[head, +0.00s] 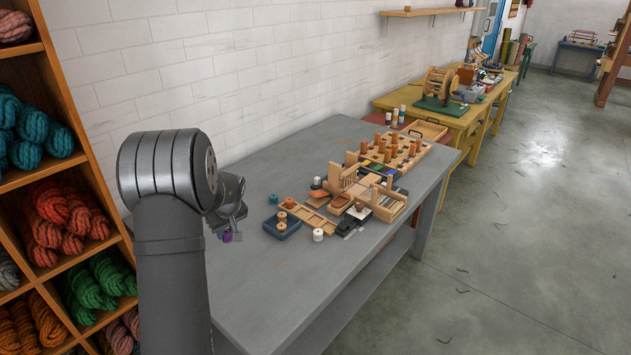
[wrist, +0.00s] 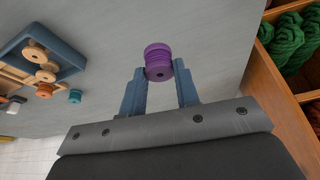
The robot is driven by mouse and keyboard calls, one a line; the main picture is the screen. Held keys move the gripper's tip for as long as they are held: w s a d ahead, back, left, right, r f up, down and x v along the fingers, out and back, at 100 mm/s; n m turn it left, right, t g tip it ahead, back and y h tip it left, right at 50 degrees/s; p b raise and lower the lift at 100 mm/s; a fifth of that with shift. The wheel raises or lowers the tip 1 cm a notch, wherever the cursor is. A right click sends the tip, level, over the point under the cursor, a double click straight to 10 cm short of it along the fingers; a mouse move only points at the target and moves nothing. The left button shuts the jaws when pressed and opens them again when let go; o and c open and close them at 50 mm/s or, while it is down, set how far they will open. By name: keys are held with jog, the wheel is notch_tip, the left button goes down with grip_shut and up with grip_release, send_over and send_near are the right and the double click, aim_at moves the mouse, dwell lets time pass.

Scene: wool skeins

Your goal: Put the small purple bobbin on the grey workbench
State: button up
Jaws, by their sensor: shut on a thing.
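The small purple bobbin (wrist: 158,60) is between the fingertips of my gripper (wrist: 159,72) in the wrist view. My gripper is shut on it, one finger on each side. In the head view the purple bobbin (head: 227,236) shows small below my gripper (head: 232,232), over the left part of the grey workbench (head: 275,295). The workbench surface also fills the background behind the bobbin in the wrist view (wrist: 195,30). I cannot tell whether the bobbin touches the bench or hangs above it.
A blue tray (head: 282,236) with wooden spools and a white spool (head: 318,235) stand right of my gripper. Looms, boxes and a peg board (head: 398,150) fill the bench's far part. The bench's near part is clear. A shelf of wool skeins (head: 60,160) stands at the left.

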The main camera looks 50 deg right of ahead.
jog(key=s+d+r, duration=0.2)
jog(key=s+d, duration=0.8)
jog(key=d, duration=0.2)
jog(key=s+d+r, duration=0.2)
jog(key=s+d, duration=0.9)
jog(key=d, duration=0.2)
send_over(302, 229)
jog(key=s, duration=0.2)
notch_tip(302, 229, down, 7)
jog(key=shift+w+a, duration=0.1)
jog(key=shift+w, duration=0.05)
jog(key=shift+f, duration=2)
jog(key=shift+f, duration=0.1)
jog(key=o, duration=0.8)
jog(key=shift+c, duration=0.2)
